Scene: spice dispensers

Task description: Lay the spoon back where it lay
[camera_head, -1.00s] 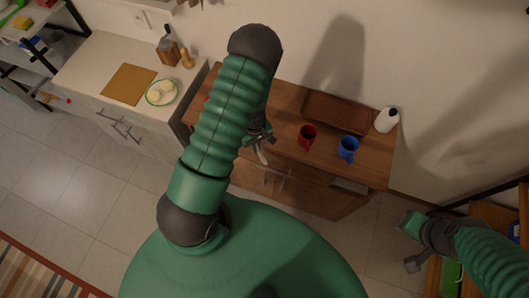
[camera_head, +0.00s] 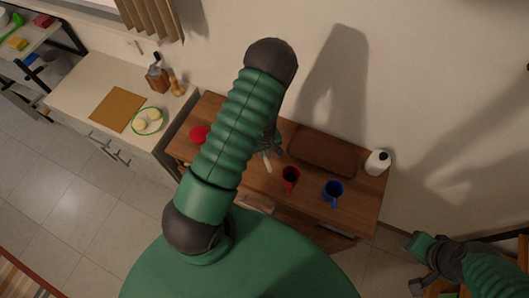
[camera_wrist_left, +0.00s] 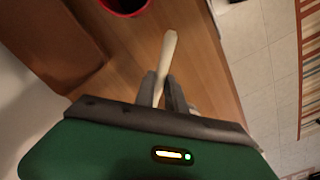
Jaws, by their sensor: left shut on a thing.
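A pale spoon (camera_wrist_left: 168,52) is held between the fingers of my left gripper (camera_wrist_left: 163,88) in the left wrist view; its far end sticks out past the fingertips over the wooden cabinet top (camera_wrist_left: 195,60). In the head view my left gripper (camera_head: 268,148) is partly hidden behind my own arm, above the cabinet, left of the red mug (camera_head: 290,179). The spoon's pale end (camera_head: 267,160) shows just below it. I cannot tell whether the spoon touches the wood. My right gripper (camera_head: 422,265) is at the lower right, away from the cabinet; its fingers are unclear.
A blue mug (camera_head: 333,194) stands right of the red mug. A brown tray (camera_head: 322,153) lies behind them and a white bottle (camera_head: 377,163) stands at the right end. A red object (camera_head: 198,134) is at the left end. A counter (camera_head: 85,84) stands to the left.

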